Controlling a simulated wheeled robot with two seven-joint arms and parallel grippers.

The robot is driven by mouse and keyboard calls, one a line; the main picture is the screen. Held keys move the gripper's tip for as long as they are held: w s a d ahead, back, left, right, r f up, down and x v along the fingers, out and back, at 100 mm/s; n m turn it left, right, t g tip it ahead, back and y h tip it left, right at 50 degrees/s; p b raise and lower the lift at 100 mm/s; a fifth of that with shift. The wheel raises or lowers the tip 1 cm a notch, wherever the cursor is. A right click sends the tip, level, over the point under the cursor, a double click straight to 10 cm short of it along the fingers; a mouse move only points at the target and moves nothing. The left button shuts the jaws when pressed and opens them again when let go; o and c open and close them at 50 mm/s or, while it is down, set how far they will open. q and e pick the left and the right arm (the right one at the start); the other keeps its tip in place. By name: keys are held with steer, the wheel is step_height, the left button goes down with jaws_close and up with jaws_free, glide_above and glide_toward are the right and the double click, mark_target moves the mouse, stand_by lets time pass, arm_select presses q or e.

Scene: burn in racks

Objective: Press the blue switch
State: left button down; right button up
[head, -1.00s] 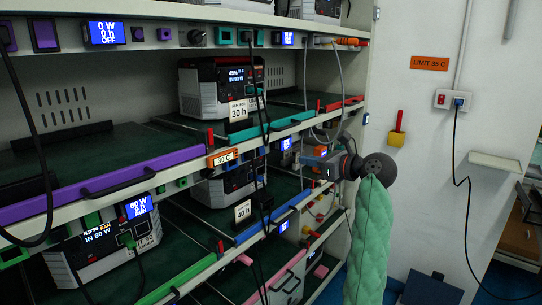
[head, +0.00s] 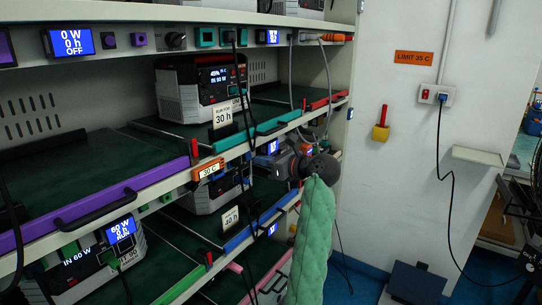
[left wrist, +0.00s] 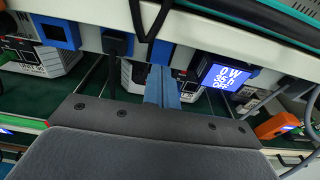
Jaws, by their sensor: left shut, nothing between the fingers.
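My left gripper (head: 272,162) is at the middle shelf's front strip, near its lit display (head: 268,147). In the left wrist view its two blue-grey fingers (left wrist: 162,86) are shut together with nothing between them. Their tips are close to the strip, left of a display (left wrist: 225,76) reading 0 W, 35 h, OFF. A blue patch (left wrist: 164,52) shows at the fingertips and may be the blue switch; the fingers partly cover it, and I cannot tell if they touch it. A blue-framed dark square (left wrist: 56,33) sits further left on the strip. My right gripper is not in view.
Rack shelves hold power units (head: 202,88) with hanging black cables. Coloured rails, purple (head: 95,205) and teal (head: 270,125), edge the shelves. An orange plug (left wrist: 277,125) and grey cables are right of the display.

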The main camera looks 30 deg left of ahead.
arm_select(q)
steer(key=shift+a+f, duration=0.1)
steer(key=shift+a, duration=0.9)
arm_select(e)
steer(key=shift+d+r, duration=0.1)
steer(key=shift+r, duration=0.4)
arm_select(q)
steer(key=shift+w, duration=0.1)
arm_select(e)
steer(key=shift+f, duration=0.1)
